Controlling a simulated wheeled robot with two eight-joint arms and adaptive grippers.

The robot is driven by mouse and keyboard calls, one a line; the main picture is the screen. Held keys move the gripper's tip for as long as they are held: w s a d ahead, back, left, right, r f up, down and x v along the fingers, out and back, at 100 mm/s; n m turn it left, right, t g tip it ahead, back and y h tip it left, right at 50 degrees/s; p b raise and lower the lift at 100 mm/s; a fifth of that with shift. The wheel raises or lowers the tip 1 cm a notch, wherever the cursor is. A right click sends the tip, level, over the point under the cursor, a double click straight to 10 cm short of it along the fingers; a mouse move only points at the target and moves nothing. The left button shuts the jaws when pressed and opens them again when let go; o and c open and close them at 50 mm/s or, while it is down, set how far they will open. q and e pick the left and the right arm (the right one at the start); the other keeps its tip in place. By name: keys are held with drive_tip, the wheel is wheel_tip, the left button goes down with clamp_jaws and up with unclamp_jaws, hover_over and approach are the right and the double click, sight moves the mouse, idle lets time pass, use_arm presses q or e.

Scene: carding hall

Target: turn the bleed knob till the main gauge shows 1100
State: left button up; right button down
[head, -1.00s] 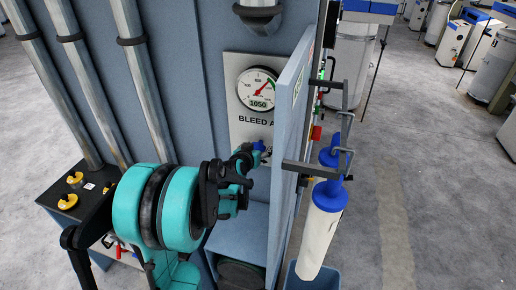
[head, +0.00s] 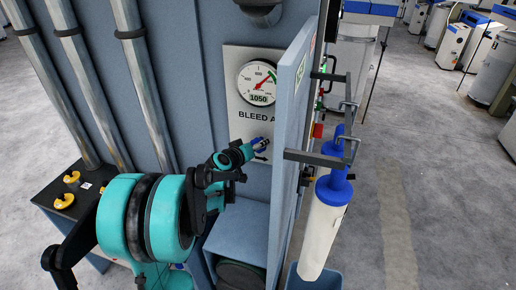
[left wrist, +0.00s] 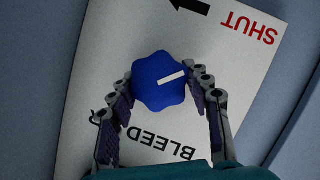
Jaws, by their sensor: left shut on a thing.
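The blue bleed knob (left wrist: 155,82), lobed with a white pointer mark, sits on a white plate marked BLEED and SHUT (left wrist: 105,65) in the left wrist view. The mark points right and slightly up there. My left gripper (left wrist: 160,84) has one finger on each side of the knob and is shut on it. In the head view the gripper (head: 256,147) reaches the knob (head: 259,142) below the gauge, partly covering it. The main gauge (head: 257,82) is a round dial with a red needle, and its digital window reads 1050. My right gripper is not in view.
An open blue panel door (head: 289,115) stands just right of the gauge. A white and blue cylinder (head: 320,225) hangs beyond it from a dark bracket. Pipes (head: 70,70) run up the machine at left. A black box with yellow knobs (head: 50,200) stands lower left.

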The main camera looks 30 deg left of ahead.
use_arm(q)
drive_tip(key=o, duration=1.2)
drive_tip(key=shift+c, duration=0.2)
drive_tip(key=shift+s, duration=0.1)
drive_tip(key=v, duration=1.2)
